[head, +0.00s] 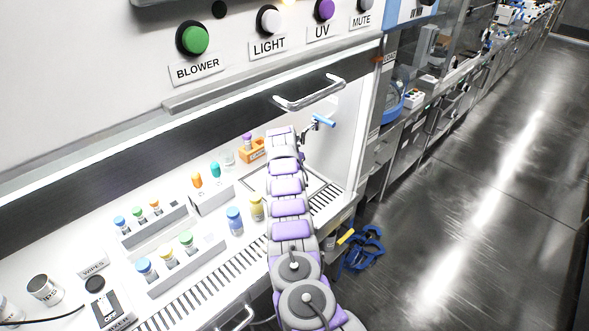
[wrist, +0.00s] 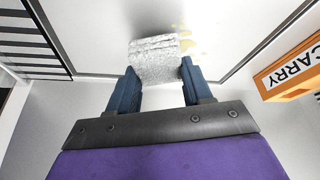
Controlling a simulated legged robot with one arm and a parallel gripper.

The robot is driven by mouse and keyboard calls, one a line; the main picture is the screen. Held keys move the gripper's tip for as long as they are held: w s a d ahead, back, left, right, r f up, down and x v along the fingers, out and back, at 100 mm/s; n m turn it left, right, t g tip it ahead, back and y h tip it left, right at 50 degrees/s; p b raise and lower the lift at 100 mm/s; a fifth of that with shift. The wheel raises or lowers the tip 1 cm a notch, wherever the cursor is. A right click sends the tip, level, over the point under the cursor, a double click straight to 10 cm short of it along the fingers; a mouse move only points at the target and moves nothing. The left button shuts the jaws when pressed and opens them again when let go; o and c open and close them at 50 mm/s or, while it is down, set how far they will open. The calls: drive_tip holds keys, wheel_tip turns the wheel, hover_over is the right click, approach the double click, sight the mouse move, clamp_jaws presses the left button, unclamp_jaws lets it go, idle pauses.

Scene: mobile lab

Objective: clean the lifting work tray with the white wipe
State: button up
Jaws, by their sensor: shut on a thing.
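The white wipe (wrist: 153,58) is held between the two dark blue fingers of my gripper (wrist: 160,85) in the wrist view. The wipe lies over or just above the pale work tray (wrist: 105,50); I cannot tell whether it touches. Yellowish stain spots (wrist: 186,42) show on the tray right beside the wipe's right edge. In the head view my arm reaches into the cabinet over the tray (head: 322,186) and covers part of it. The gripper and the wipe are hidden there behind the arm.
Slotted grilles (wrist: 28,40) border the tray. Blue and yellow capped bottles (head: 235,220) stand left of my arm, with vial racks (head: 155,228) further left. The raised sash handle (head: 309,95) hangs above.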

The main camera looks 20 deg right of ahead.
drive_tip(key=shift+d+f, duration=0.1)
drive_tip(key=shift+d, duration=0.05)
drive_tip(key=shift+d+f, duration=0.15)
drive_tip(key=shift+f, duration=0.1)
drive_tip(key=shift+f, duration=0.25)
drive_tip(key=shift+f, duration=0.3)
idle(0.3)
drive_tip(key=shift+p, duration=0.3)
